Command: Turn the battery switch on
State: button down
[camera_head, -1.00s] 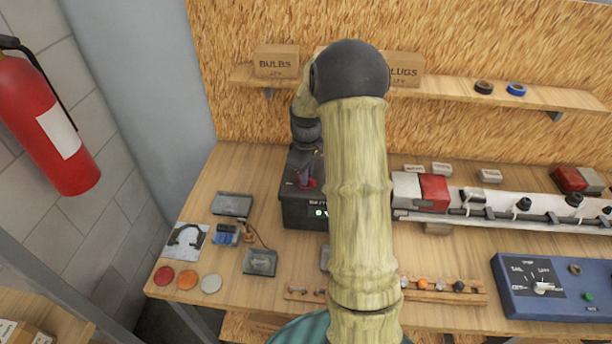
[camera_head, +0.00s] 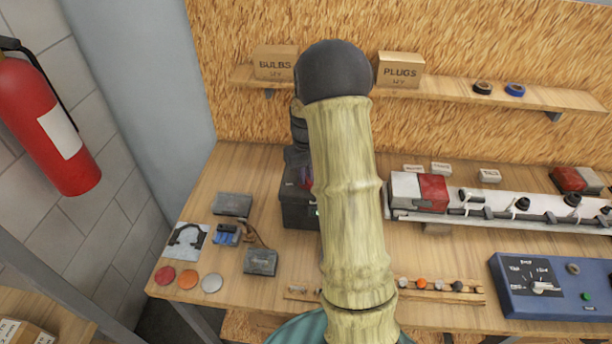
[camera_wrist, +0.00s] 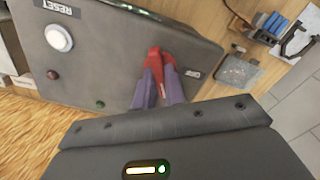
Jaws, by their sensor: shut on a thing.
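The battery box is a dark grey box (camera_head: 299,212) on the bench, mostly hidden behind my arm in the head view. In the wrist view its top face (camera_wrist: 110,60) shows a RESET label, a white round button (camera_wrist: 59,38), a dark red button (camera_wrist: 53,74) and a green one (camera_wrist: 99,104). The red switch handle (camera_wrist: 155,55) sticks up near the edge of this face. My gripper (camera_wrist: 161,77) has its two purple fingers closed around the handle. The handle's exact angle against its marks cannot be told.
A light bar with red-and-white lamps (camera_head: 420,192) lies right of the box, and a blue tester panel (camera_head: 555,285) is at front right. Small metal trays (camera_head: 232,204) and coloured discs (camera_head: 187,279) lie left. A shelf with boxes (camera_head: 400,70) is behind.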

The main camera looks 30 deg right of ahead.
jog(key=m, duration=0.4)
jog(key=shift+w+p, duration=0.1)
jog(key=shift+p, duration=0.25)
jog(key=shift+r, duration=0.1)
jog(key=shift+m+p, duration=0.5)
jog(key=shift+m, duration=1)
jog(key=c, duration=1.4)
grip_release()
jog(key=shift+o, duration=0.2)
